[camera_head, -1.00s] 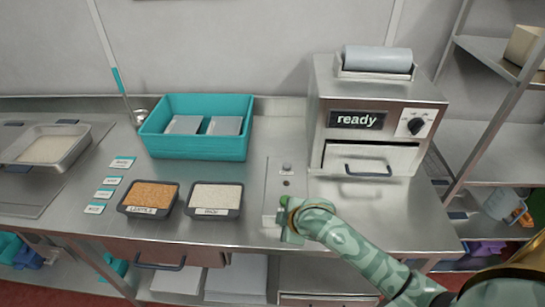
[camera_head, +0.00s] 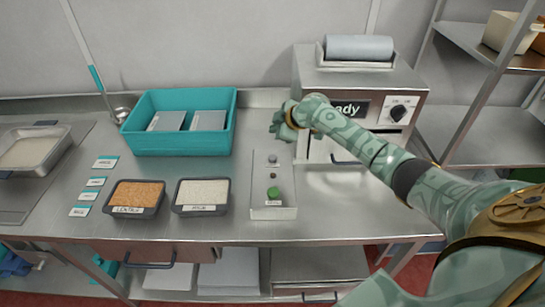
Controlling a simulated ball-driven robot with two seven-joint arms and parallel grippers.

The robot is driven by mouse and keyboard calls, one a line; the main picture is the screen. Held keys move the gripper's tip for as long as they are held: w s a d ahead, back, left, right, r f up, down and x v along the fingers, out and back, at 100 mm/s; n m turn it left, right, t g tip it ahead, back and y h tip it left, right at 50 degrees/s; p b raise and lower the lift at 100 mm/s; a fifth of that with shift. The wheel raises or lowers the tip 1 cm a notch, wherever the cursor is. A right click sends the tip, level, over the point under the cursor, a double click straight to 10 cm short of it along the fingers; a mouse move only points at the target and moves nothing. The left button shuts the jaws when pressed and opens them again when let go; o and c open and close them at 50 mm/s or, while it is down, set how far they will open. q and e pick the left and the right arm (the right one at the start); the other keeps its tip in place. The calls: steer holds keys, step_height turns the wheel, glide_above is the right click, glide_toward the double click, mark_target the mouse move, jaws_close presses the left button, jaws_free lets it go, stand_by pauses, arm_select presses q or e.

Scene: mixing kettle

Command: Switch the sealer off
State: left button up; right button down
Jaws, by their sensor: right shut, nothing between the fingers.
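The sealer (camera_head: 310,79) is a metal box at the back right with a blue-grey roll (camera_head: 358,47) on top. Its dark display is partly covered by my right arm; the letters "ady" show. Its black knob (camera_head: 398,113) is at the right of the front, on a white dial plate. My right gripper (camera_head: 276,129) is shut and empty, by the sealer's lower left front, above the bench. It is well left of the knob. My right forearm crosses in front of the sealer's drawer. My left gripper is out of view.
A metal control plate (camera_head: 259,200) with a green button (camera_head: 273,193) lies on the bench below my right gripper. A teal bin (camera_head: 180,141), a lentil tray (camera_head: 136,197) and a rice tray (camera_head: 202,195) stand to the left. The bench right of the plate is clear.

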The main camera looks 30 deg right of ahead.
steer(key=shift+f, duration=0.1)
steer(key=b, duration=0.7)
glide_above(275, 158)
step_height(275, 158, down, 7)
steer(key=shift+f, duration=0.1)
steer(key=shift+f+b, duration=0.4)
steer(key=shift+f, duration=0.35)
steer(key=shift+f, duration=0.15)
stand_by(1.0)
steer(key=shift+f, duration=0.25)
steer(key=shift+f, duration=0.5)
stand_by(0.6)
steer(key=shift+r, duration=0.1)
steer(key=shift+r+p, duration=0.6)
steer(key=shift+r, duration=0.25)
